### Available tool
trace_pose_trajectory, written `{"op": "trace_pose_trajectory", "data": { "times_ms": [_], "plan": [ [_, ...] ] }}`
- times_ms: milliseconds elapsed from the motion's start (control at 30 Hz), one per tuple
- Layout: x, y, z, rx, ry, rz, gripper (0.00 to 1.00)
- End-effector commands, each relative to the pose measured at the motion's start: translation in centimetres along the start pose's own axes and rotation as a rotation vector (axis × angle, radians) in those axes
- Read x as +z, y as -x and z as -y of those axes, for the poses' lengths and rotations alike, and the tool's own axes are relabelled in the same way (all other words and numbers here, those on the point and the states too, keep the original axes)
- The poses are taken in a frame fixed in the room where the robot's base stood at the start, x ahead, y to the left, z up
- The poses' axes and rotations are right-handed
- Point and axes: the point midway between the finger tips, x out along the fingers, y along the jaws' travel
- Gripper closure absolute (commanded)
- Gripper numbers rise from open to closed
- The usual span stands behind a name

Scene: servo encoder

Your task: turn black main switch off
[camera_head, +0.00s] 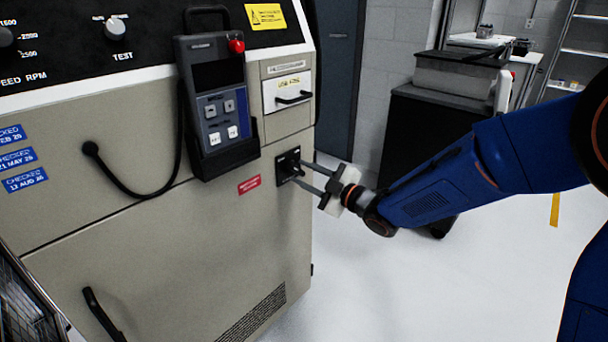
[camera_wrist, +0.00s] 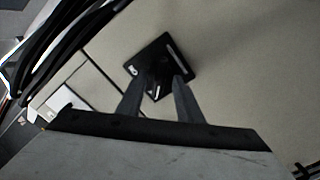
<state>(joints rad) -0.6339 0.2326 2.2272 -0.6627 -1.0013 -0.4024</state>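The knob's exact angle is hard to read in the dark.
A red label (camera_head: 249,185) sits left of the switch. The control unit (camera_head: 218,110) with a red button hangs above left, its cable looping down. A white panel with a black handle (camera_head: 294,98) is above. Open floor (camera_head: 400,290) lies right of the cabinet.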

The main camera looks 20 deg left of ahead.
Motion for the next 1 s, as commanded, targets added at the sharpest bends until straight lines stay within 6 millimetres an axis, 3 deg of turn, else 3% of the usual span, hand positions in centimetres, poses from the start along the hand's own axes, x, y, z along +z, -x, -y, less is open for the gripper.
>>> {"op": "trace_pose_trajectory", "data": {
  "times_ms": [167,800,1000],
  "plan": [
    [0.1,2.0,-0.1,0.002,0.000,0.002,0.67],
    [0.1,14.4,-0.1,0.002,0.001,0.002,0.67],
    [0.0,16.5,-0.1,0.002,0.001,0.001,0.67]
  ]
}}
